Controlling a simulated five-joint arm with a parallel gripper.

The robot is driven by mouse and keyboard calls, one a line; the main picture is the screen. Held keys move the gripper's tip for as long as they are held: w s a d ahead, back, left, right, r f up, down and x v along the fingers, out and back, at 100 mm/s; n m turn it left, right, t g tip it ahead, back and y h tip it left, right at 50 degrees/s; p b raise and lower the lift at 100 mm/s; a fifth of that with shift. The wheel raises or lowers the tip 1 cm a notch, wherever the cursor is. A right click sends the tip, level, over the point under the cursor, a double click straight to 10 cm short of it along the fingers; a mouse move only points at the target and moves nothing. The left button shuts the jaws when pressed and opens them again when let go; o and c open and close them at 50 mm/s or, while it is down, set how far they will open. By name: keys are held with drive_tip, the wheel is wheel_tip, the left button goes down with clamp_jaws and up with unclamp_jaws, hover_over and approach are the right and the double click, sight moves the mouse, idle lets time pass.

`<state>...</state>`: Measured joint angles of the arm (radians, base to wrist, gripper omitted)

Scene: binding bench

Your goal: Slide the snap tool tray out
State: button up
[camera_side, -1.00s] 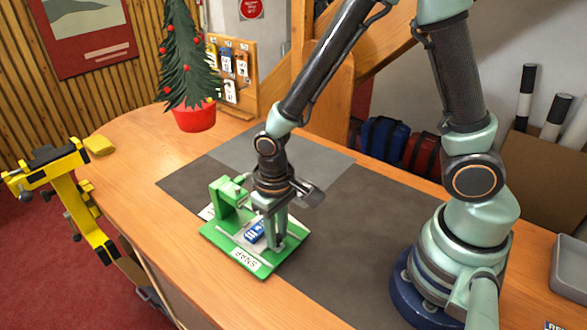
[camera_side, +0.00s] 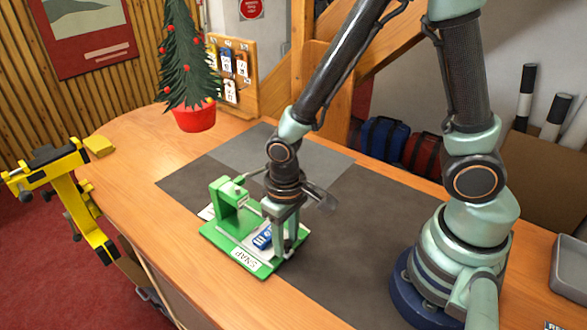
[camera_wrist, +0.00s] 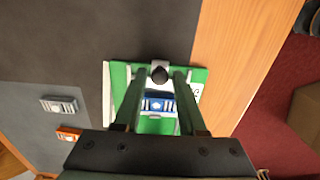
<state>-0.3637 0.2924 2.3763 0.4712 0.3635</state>
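The green snap tool (camera_side: 232,210) stands on a flat green base labelled SNAP on the bench mat. A pale tray (camera_side: 232,235) lies low on this base and bears a blue piece (camera_side: 263,237); the piece also shows in the wrist view (camera_wrist: 157,104). The tray appears partly drawn out from under the tool's upright block. My gripper (camera_side: 284,243) is low over the base's right part. In the wrist view, my fingertips (camera_wrist: 160,75) flank a dark round knob (camera_wrist: 159,69) closely and seem shut on it. Exact contact is hard to see.
A grey and an orange piece (camera_wrist: 68,133) lie on the mat beside the tool in the wrist view. A potted tree (camera_side: 194,117) and a tag board (camera_side: 232,75) stand behind. A yellow clamp-like stand (camera_side: 75,195) is at the left edge. The mat (camera_side: 345,225) right of the tool is clear.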

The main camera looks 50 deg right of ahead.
drive_tip(key=shift+r, duration=0.15)
wheel_tip(320, 180, up, 10)
idle(1.1)
